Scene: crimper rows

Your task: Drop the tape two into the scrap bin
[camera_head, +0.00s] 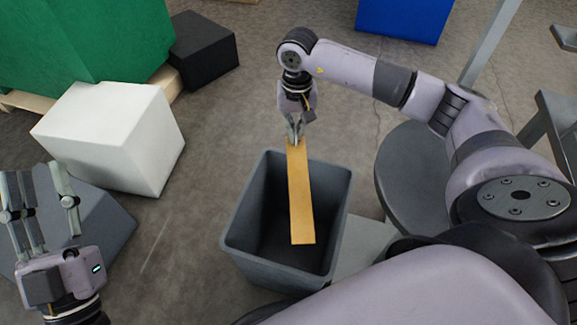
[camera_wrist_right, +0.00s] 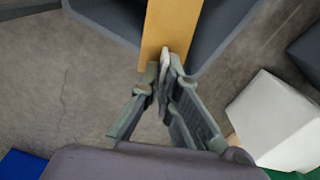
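The tape two is a long, flat, orange-tan strip (camera_head: 300,195) in the head view. My right gripper (camera_head: 294,138) is shut on its far end. The strip extends from the fingers over the opening of the scrap bin, a grey open-topped container (camera_head: 236,243). In the right wrist view the strip (camera_wrist_right: 170,28) runs up from the closed fingertips (camera_wrist_right: 165,68), with the bin wall (camera_wrist_right: 225,30) behind it. The inside of the bin looks dark and empty where it shows. My left gripper (camera_head: 40,195) is at the lower left, fingers spread and empty.
A white box (camera_head: 112,135) stands left of the bin, with a black box (camera_head: 204,50) and a green container (camera_head: 85,40) beyond. A blue box (camera_head: 403,18) is at the back. A dark round surface (camera_head: 415,180) lies to the right. Concrete floor is clear behind the bin.

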